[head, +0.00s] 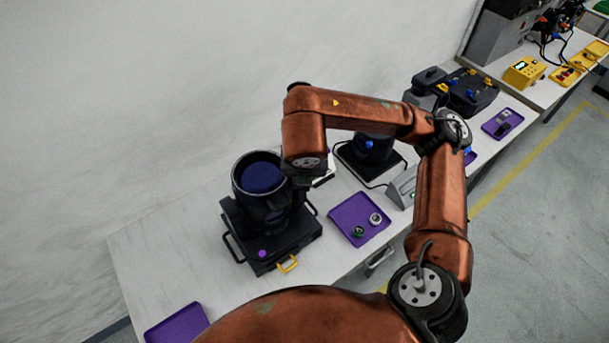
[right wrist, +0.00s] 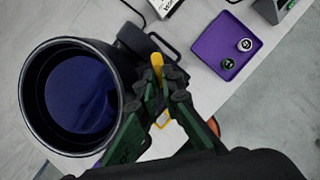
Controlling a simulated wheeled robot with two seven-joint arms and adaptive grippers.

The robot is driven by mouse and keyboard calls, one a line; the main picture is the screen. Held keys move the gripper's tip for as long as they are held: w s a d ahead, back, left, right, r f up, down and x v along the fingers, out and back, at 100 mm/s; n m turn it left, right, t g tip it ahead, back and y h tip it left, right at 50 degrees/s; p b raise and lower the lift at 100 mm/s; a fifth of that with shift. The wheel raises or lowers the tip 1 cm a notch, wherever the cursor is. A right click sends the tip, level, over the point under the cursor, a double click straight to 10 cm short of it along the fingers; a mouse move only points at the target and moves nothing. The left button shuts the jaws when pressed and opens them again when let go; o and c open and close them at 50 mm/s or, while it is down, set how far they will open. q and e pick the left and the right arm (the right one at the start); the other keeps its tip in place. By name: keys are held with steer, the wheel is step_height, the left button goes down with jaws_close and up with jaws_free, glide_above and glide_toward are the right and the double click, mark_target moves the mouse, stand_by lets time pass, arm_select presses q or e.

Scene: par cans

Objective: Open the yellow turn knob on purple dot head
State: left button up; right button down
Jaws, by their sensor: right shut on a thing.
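The purple dot head is a black can-shaped lamp (head: 262,178) with a dark blue lens, on a black base with a purple dot (head: 262,253). In the right wrist view the lamp's round opening (right wrist: 75,98) fills the left side. The yellow turn knob (right wrist: 172,74) shows beside the lamp body, between the green-black fingers of my right gripper (right wrist: 163,84). The gripper is shut on the knob, and its fingers partly cover it. In the head view my right arm reaches down to the lamp's right side and hides the knob. My left gripper is not in view.
A purple tray (head: 345,222) with small round parts lies to the right, and an empty purple tray (head: 178,325) at front left. A second lamp (head: 374,148) stands behind my arm. The wall is close behind.

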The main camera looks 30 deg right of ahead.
stand_by(0.4)
steer(key=c, duration=2.1)
jaws_free()
steer(key=v, duration=1.2)
steer(key=shift+a, duration=0.15)
